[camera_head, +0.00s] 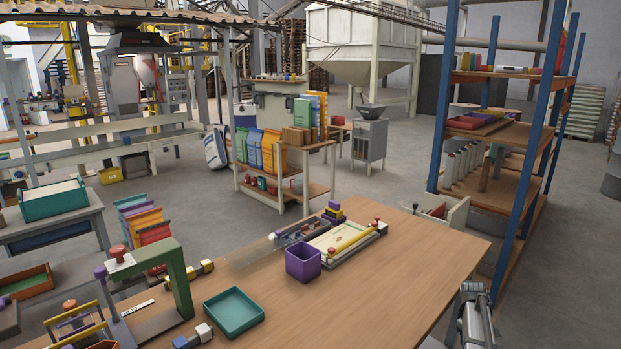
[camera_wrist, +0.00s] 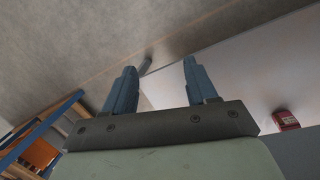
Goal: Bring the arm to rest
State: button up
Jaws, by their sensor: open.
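My gripper (camera_wrist: 158,65) shows in the wrist view with its two blue-grey fingers apart. Nothing is between them, and they touch nothing that I can see. They point toward a plain grey surface and a pale panel, away from the workbench. In the head view a grey metal part of my arm stands at the bottom right, at the right edge of the wooden workbench (camera_head: 390,290). I cannot make out the gripper's fingers there.
On the workbench are a teal tray (camera_head: 234,312), a purple bin (camera_head: 303,262), a green press frame (camera_head: 178,280) and a white board (camera_head: 345,243) with a yellow roller. A blue-posted shelf rack (camera_head: 440,100) stands at the right. The bench's right front is clear.

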jog(key=s+a+f+g+h, duration=0.1)
jog(key=s+a+f+g, duration=0.1)
jog(key=s+a+f, duration=0.35)
jog(key=s+a+f+g, duration=0.1)
jog(key=s+a+f, duration=0.1)
jog(key=s+f, duration=0.65)
jog(key=s+a+f+g+h, duration=0.15)
jog(key=s+a+f, duration=0.25)
jog(key=s, duration=0.6)
jog(key=s+a+f+m+g+y, duration=0.1)
jog(key=s+a+f, duration=0.4)
jog(key=s+a, duration=0.6)
jog(key=s+a+f+m+g+y, duration=0.1)
jog(key=s+a+f+m+y, duration=0.3)
jog(key=s+a, duration=0.8)
jog(key=shift+s+a+f, duration=0.2)
jog(key=shift+f, duration=0.15)
